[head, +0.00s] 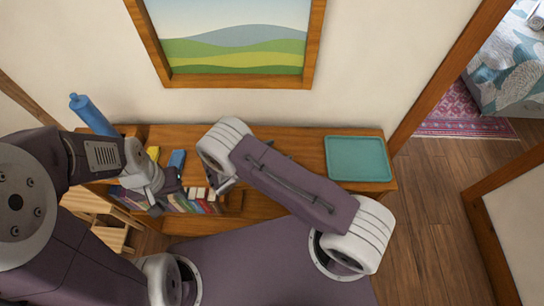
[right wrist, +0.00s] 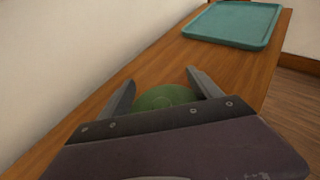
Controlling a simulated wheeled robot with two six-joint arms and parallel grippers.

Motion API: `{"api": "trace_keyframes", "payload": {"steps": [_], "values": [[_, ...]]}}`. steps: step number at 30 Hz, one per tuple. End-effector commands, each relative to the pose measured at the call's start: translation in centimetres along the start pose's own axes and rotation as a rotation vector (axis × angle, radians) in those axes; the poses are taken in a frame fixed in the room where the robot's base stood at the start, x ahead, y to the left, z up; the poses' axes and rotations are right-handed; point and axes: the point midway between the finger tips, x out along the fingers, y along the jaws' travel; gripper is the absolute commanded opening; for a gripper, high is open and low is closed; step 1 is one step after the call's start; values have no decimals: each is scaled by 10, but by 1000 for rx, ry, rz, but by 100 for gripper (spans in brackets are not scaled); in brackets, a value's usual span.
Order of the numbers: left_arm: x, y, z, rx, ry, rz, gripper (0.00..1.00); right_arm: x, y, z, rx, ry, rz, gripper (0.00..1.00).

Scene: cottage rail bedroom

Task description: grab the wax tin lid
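A round green lid (right wrist: 165,97), seemingly the wax tin lid, shows in the right wrist view on the wooden shelf top. It lies between the spread fingers of my right gripper (right wrist: 160,92), and its near part is hidden by the gripper body. I cannot tell whether the fingers touch it. In the head view I do not make out the lid, and my right gripper (head: 224,185) is partly hidden by its own arm. My left gripper (head: 163,198) is over the left part of the shelf; its fingers are too small to read.
A teal tray (head: 358,159) lies on the right end of the wooden shelf top (head: 305,143). A blue bottle (head: 92,114) stands at the left end. Several books (head: 182,203) fill the shelf below. A wall with a framed picture (head: 236,45) rises behind.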

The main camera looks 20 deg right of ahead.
Motion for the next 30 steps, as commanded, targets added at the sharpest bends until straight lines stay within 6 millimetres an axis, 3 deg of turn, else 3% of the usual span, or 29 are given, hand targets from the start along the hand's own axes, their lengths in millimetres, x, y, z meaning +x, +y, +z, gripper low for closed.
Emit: {"api": "trace_keyframes", "payload": {"steps": [1, 5, 6, 19, 26, 30], "values": [[0, 0, 0, 0, 0, 0, 36, 0, 0, -1, 1, 2, 1, 39], [0, 0, 0, 0, 0, 0, 36, 0, 0, -1, 0, 4, 1, 3], [0, 0, 0, 0, 0, 0, 36, 0, 0, -2, 0, 5, 1, 0], [4, 0, 0, 0, 0, 0, 36, -1, -1, 1, -1, 8, -2, 0], [14, 0, 1, 0, 0, 0, 36, -14, 0, 33, 4, 5, 1, 0], [19, 0, 2, 0, 0, 0, 36, -20, -30, 52, -2, 3, 0, 0]]}}
